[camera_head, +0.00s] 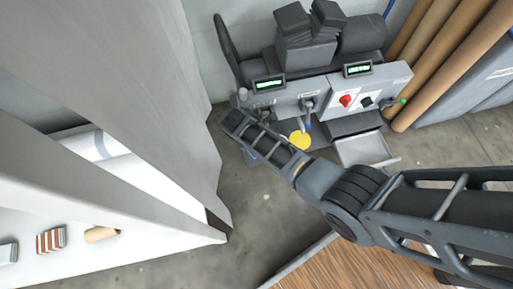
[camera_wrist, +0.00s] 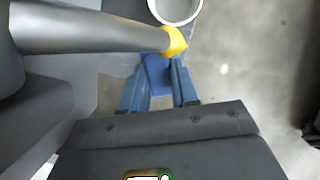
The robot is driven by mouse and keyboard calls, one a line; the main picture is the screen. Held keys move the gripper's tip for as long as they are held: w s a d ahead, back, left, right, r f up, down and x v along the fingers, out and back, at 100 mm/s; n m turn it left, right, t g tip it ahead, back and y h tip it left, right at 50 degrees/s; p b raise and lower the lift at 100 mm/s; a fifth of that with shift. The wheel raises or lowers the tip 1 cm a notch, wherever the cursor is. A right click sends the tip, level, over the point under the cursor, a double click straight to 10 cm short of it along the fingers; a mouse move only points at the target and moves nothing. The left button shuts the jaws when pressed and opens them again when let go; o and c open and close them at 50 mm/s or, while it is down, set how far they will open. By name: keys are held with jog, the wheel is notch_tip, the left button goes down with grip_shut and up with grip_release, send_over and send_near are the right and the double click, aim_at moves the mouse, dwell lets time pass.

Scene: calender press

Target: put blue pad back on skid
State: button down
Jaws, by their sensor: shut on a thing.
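My gripper (camera_wrist: 159,68) shows in the wrist view, its two blue-grey fingers pointing up the picture. In the head view my arm reaches to the left end of the grey press, and the jaws are hidden there. No skid can be told for sure; a brown plank surface (camera_head: 352,266) lies at the bottom.
The grey press (camera_head: 330,92) has a red knob (camera_head: 345,100) and a yellow disc (camera_head: 300,139) in front. Brown rolls (camera_head: 440,60) lean at the right. A pale panel (camera_head: 130,60) and a white shelf (camera_head: 75,265) stand left. Concrete floor (camera_head: 260,215) is clear between.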

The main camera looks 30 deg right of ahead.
notch_tip(320, 180, down, 4)
jog(key=b, duration=0.2)
jog(key=shift+r+b, duration=0.1)
jog(key=shift+b, duration=0.25)
jog(key=shift+w+d+f+b, duration=0.1)
jog(key=shift+f+b, duration=0.1)
jog(key=shift+b, duration=0.1)
jog(key=shift+r, duration=0.1)
jog(key=shift+f, duration=0.2)
jog(key=c, duration=0.8)
grip_release()
jog(key=shift+c, duration=0.2)
